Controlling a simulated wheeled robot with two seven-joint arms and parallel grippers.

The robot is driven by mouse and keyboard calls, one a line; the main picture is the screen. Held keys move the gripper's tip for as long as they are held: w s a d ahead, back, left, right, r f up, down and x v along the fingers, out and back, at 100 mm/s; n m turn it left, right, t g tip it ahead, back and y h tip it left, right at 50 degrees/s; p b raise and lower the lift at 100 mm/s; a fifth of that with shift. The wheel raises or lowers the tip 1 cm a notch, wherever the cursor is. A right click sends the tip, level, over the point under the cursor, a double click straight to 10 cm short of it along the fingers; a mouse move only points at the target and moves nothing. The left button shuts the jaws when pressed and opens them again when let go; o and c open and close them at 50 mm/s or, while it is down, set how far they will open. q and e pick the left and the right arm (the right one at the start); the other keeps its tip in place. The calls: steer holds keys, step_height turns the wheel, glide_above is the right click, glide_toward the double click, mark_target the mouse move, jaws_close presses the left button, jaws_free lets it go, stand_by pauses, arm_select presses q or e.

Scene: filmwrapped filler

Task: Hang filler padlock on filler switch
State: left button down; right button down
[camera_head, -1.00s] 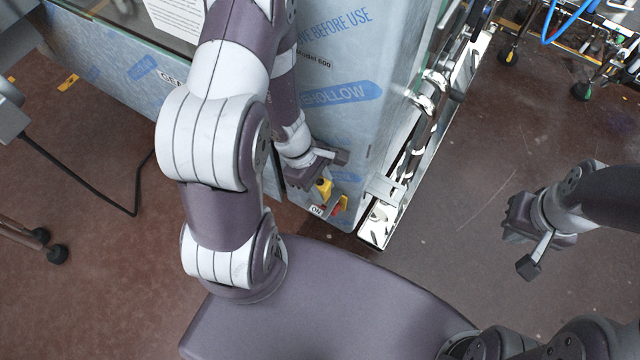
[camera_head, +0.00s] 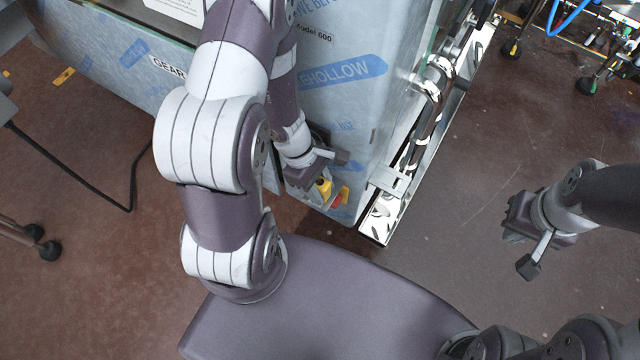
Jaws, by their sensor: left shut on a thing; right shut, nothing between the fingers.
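My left gripper (camera_head: 318,171) is at the lower front of the wrapped filler (camera_head: 345,120), and it is shut on a small yellow thing, which looks like the padlock (camera_head: 323,187). The gripper hides much of it, and I cannot make out its shackle. Just right of and below it is the filler switch (camera_head: 341,198), red and yellow, low on the filler's face. The padlock and switch look very close; I cannot tell whether they touch. My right gripper (camera_head: 526,243) is shut and empty over open floor at the right.
A shiny metal frame with pipes (camera_head: 413,150) runs along the filler's right side. A black cable (camera_head: 75,178) lies on the floor at left, near a stand's feet (camera_head: 42,242). Wheeled equipment with a blue hose (camera_head: 575,22) stands at top right. Floor at the right is clear.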

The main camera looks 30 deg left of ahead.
arm_select(q)
steer(key=shift+f+b, duration=0.3)
steer(key=shift+b, duration=0.05)
steer(key=shift+s, duration=0.1)
stand_by(0.3)
steer(key=c, duration=0.6)
jaws_free()
steer(key=shift+c, duration=0.2)
